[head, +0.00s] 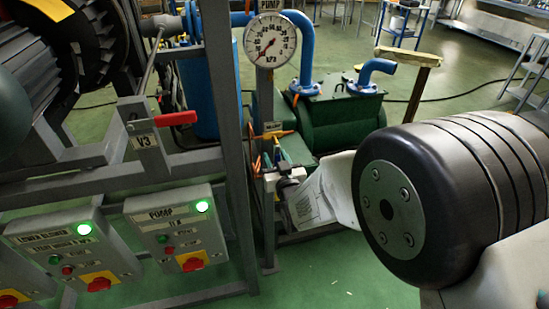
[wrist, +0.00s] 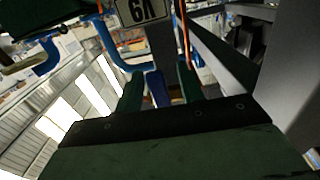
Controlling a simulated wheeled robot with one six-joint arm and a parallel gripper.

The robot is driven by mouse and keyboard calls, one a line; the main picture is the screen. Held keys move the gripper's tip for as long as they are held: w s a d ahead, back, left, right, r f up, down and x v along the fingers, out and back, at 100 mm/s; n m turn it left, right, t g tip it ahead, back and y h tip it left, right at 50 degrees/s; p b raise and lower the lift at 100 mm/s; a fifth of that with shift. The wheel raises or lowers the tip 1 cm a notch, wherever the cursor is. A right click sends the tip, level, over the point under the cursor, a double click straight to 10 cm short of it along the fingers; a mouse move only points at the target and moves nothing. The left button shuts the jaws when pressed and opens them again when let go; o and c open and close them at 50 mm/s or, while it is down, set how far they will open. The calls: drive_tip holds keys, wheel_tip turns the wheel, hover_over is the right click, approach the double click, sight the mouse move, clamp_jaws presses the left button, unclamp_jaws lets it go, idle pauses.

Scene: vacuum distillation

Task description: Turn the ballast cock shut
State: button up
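My gripper (head: 277,151) is at the pump frame in the head view, small and partly hidden among the fittings. In the wrist view its two dark green fingers (wrist: 159,88) stand apart. A blue bar (wrist: 157,89), perhaps the cock's lever, shows between them with what look like gaps on both sides; I cannot tell whether it touches either finger. An upside-down tag reading V9 (wrist: 142,10) hangs just beyond. The cock's body is not clear in either view. A small label (head: 272,127) sits above the gripper in the head view.
A pressure gauge (head: 270,40) stands above the gripper. The green pump (head: 335,115) with blue pipes (head: 306,50) is behind. A grey frame with a red-handled valve tagged V3 (head: 145,141) and switch boxes (head: 177,232) is at the left. Open green floor lies at lower centre.

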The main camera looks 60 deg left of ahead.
drive_tip(key=v, duration=0.7)
drive_tip(key=shift+s, duration=0.1)
